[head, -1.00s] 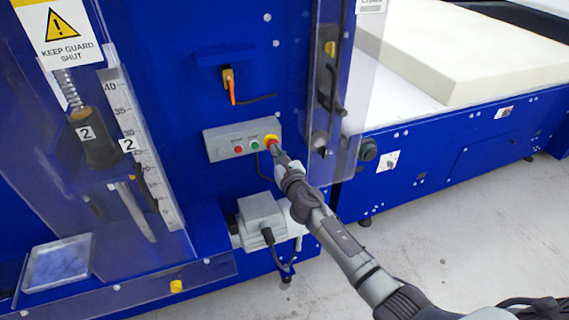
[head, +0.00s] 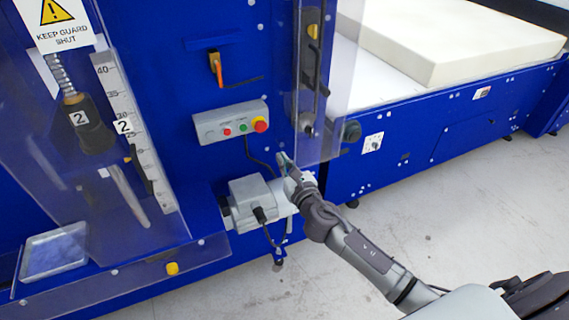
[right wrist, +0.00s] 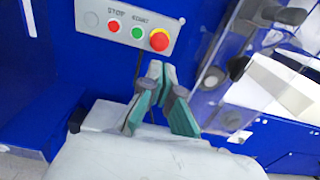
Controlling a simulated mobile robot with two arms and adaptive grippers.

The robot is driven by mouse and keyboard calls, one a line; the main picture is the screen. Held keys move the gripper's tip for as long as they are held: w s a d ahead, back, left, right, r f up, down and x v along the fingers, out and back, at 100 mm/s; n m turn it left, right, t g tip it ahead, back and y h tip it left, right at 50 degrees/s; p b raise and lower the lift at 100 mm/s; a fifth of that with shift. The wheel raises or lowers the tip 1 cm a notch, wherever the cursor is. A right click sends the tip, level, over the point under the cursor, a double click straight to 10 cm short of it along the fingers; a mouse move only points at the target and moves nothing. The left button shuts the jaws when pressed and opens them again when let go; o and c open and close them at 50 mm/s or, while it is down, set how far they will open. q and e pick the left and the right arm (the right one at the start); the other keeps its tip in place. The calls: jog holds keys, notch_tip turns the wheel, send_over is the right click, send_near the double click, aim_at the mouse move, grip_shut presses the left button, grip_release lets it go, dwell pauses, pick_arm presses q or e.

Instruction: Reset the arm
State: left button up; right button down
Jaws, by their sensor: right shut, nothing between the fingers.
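My right gripper (head: 284,161) is shut and empty, a little below and right of the control box. It also shows in the right wrist view (right wrist: 160,72), its green-padded fingertips together at the top. The grey control box (head: 208,127) is on the blue machine and carries a red emergency button (head: 261,125), a green button (head: 243,128) and a small red button (head: 227,132). In the right wrist view the emergency button (right wrist: 160,39) is just above the fingertips, with a gap in the picture. My left gripper is not in view.
A grey motor housing (head: 253,196) sits beside and below my right gripper. A clear guard panel (head: 345,100) with a dark handle stands to the right. A white foam block (head: 470,45) lies on the bed (head: 365,95). The floor (head: 470,200) at right is mostly clear.

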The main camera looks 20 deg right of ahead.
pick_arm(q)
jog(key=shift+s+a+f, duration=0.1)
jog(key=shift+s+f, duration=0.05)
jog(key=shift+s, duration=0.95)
pick_arm(e)
jog(key=shift+s+f, duration=0.1)
jog(key=shift+s, duration=0.2)
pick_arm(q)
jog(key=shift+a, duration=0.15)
pick_arm(e)
jog(key=shift+s, duration=0.1)
